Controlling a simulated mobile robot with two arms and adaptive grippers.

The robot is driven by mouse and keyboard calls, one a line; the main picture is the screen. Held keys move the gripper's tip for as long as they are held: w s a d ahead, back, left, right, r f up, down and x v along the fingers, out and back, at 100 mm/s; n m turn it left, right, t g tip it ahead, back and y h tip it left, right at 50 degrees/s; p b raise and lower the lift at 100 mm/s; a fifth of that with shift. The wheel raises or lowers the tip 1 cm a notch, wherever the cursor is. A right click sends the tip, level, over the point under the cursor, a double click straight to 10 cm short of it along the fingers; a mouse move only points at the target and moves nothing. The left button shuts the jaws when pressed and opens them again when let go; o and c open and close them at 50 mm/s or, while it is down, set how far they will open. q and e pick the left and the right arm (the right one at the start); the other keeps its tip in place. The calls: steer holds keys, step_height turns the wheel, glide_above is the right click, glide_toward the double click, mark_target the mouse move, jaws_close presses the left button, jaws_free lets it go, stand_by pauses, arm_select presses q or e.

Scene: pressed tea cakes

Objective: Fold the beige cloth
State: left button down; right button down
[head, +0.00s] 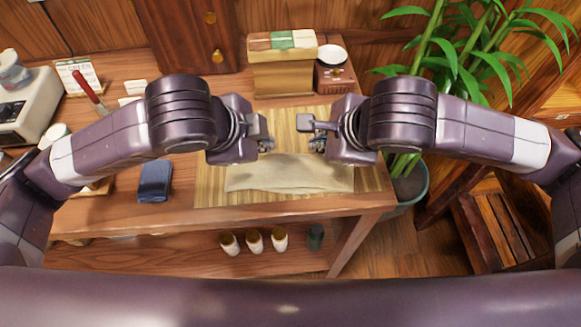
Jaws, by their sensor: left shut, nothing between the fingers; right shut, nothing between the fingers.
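The beige cloth (288,176) lies in a wide, low strip on the striped straw mat (222,196), near the front edge of the table. Its surface is slightly rumpled, and its upper edge is partly hidden by my grippers. My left gripper (268,145) is shut and empty above the cloth's far edge, left of its middle. My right gripper (316,144) is shut and empty above the far edge, right of the middle. The two grippers face each other with a gap between them. I cannot tell whether either touches the cloth.
A folded blue cloth (155,181) lies left of the mat. A box with coloured packets on top (282,75) and a small wooden box with a white bowl (333,75) stand behind. A potted plant (414,189) is right of the table. A scale (25,105) stands far left.

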mark_target(276, 157)
arm_select(q)
steer(key=shift+d+f+b, duration=0.2)
steer(key=shift+f+b, duration=0.1)
steer(key=shift+f, duration=0.25)
arm_select(e)
steer(key=shift+a+f, duration=0.25)
steer(key=shift+f, duration=0.3)
arm_select(q)
steer(key=shift+w+d+f, duration=0.2)
steer(key=shift+w+f, duration=0.05)
steer(key=shift+f, duration=0.15)
arm_select(e)
steer(key=shift+w+a+f, duration=0.2)
steer(key=shift+w+f, duration=0.05)
steer(key=shift+f, duration=0.15)
arm_select(q)
steer(key=shift+s+r, duration=0.1)
steer(key=shift+s, duration=0.05)
arm_select(e)
steer(key=shift+s+r, duration=0.1)
steer(key=shift+s, duration=0.05)
